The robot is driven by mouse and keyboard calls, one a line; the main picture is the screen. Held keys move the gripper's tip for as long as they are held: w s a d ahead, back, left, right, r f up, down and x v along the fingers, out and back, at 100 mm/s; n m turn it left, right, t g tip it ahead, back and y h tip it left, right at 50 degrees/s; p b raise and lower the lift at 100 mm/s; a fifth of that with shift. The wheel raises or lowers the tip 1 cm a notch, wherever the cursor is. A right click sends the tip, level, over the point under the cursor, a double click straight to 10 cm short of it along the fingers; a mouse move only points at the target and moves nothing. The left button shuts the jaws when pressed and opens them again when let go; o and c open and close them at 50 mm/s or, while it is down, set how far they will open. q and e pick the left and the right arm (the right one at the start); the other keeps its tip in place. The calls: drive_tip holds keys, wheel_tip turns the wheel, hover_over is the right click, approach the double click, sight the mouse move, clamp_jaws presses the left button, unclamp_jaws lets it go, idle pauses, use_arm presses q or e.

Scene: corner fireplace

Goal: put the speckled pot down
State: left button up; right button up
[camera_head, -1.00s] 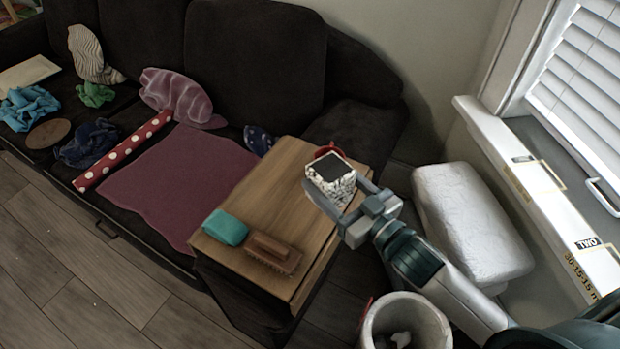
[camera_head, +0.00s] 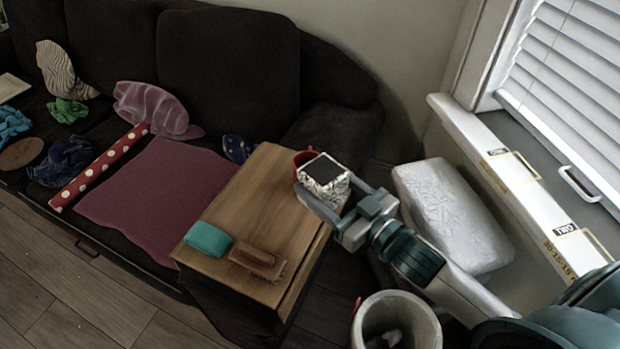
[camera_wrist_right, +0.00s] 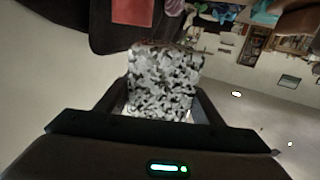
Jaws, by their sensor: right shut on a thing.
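The speckled pot (camera_head: 325,174) is a small square black-and-white pot with a dark top. My right gripper (camera_head: 336,199) is shut on it and holds it at the right edge of the wooden table top (camera_head: 262,190), as seen from the head. I cannot tell the gap between pot and table top. In the right wrist view the speckled pot (camera_wrist_right: 165,84) fills the space between the fingers of my right gripper (camera_wrist_right: 160,112). My left gripper is not in view.
A red item (camera_head: 303,158) sits just behind the pot. A teal cloth (camera_head: 208,239) and a brown brush (camera_head: 257,262) lie at the table's front. A white bin (camera_head: 396,318) stands below my right arm. A white wrapped block (camera_head: 452,215) is to the right.

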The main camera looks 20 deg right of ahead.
sight(317, 156)
drive_tip(key=shift+w+a+r+m+t+h, duration=0.1)
drive_tip(key=shift+w+r+m+t+h, duration=0.15)
drive_tip(key=shift+w+r+m+h, duration=0.25)
drive_tip(key=shift+w+r+m+t+h, duration=0.25)
drive_tip(key=shift+w+h, duration=0.3)
drive_tip(key=shift+h, duration=0.15)
drive_tip(key=w+m+h, duration=0.1)
drive_tip(key=r+m+h, duration=0.1)
drive_tip(key=shift+w+r+t+h, duration=0.3)
drive_tip(key=shift+w+h, duration=0.05)
drive_tip(key=shift+h, duration=0.05)
drive_tip(key=shift+w+d+r+m+h, duration=0.35)
drive_tip(key=shift+r+m+h, duration=0.1)
drive_tip(key=shift+h, duration=0.35)
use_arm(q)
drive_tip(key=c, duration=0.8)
use_arm(e)
drive_tip(key=shift+f, duration=0.1)
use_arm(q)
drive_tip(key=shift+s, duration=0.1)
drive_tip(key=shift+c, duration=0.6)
use_arm(e)
drive_tip(key=shift+s+a, duration=0.1)
drive_tip(key=shift+s, duration=0.05)
